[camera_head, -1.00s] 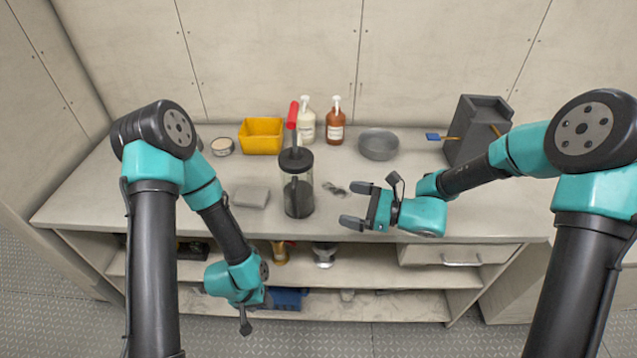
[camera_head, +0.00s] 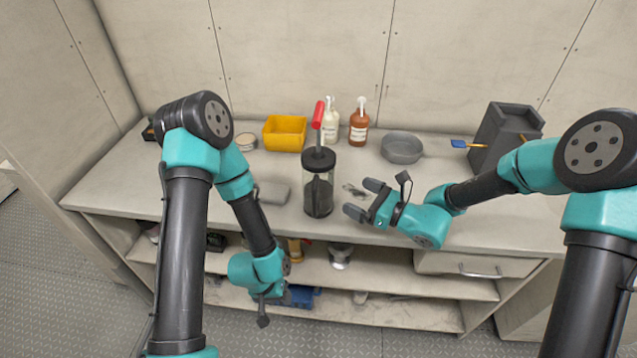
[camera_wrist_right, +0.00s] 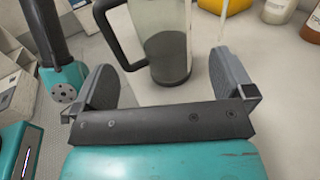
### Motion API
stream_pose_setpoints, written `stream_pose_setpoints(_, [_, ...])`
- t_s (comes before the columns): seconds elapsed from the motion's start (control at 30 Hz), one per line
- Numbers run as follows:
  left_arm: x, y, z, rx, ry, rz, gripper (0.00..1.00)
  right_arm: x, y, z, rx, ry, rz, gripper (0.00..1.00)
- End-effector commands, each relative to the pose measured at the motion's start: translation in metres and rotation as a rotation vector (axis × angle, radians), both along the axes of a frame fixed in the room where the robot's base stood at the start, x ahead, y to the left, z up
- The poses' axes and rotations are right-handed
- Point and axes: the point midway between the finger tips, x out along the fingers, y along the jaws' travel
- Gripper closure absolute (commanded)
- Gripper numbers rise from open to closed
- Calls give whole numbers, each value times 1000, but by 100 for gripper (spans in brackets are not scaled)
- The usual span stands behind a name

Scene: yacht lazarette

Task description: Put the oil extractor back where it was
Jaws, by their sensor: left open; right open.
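The oil extractor (camera_head: 318,184) is a clear cylinder with a black lid, a red-topped pump handle and dark contents. It stands upright on the counter (camera_head: 120,190) near its front edge. In the right wrist view the extractor (camera_wrist_right: 168,40) shows its dark side handle, beyond and between the open fingers. My right gripper (camera_head: 364,198) is open and empty, just right of the extractor and apart from it. My left gripper (camera_head: 270,300) hangs low in front of the shelves under the counter; its fingers are mostly hidden in the head view.
A yellow bin (camera_head: 285,133), a white bottle (camera_head: 331,125), a brown bottle (camera_head: 359,125) and a grey bowl (camera_head: 401,147) stand behind. A grey block (camera_head: 271,192) lies left of the extractor. A dark grey box (camera_head: 502,135) stands right. Shelves (camera_head: 390,280) below hold several items.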

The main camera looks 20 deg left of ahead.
Motion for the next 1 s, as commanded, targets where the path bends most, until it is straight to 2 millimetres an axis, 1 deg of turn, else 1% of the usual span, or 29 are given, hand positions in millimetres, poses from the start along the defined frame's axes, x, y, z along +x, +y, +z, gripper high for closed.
stream_pose_setpoints(0.03, [0,0,0,0,0,0,53,2,10,0,-1,-1,4,0])
stream_pose_setpoints(0.2, [0,0,0,0,0,0,53,12,37,0,0,-1,4,0])
stream_pose_setpoints(0.3, [0,0,0,0,0,0,53,17,51,0,0,-1,2,0])
stream_pose_setpoints(0.4, [0,0,0,0,0,0,53,20,62,0,0,0,2,0])
stream_pose_setpoints(0.5, [0,0,0,0,0,0,53,22,66,0,0,0,1,0])
stream_pose_setpoints(0.83, [0,0,0,0,0,0,53,23,67,0,0,0,1,0])
stream_pose_setpoints(0.93, [0,0,0,0,0,0,53,25,73,1,0,-1,1,0])
stream_pose_setpoints(1.0, [0,0,0,0,0,0,53,27,81,2,0,-1,3,0])
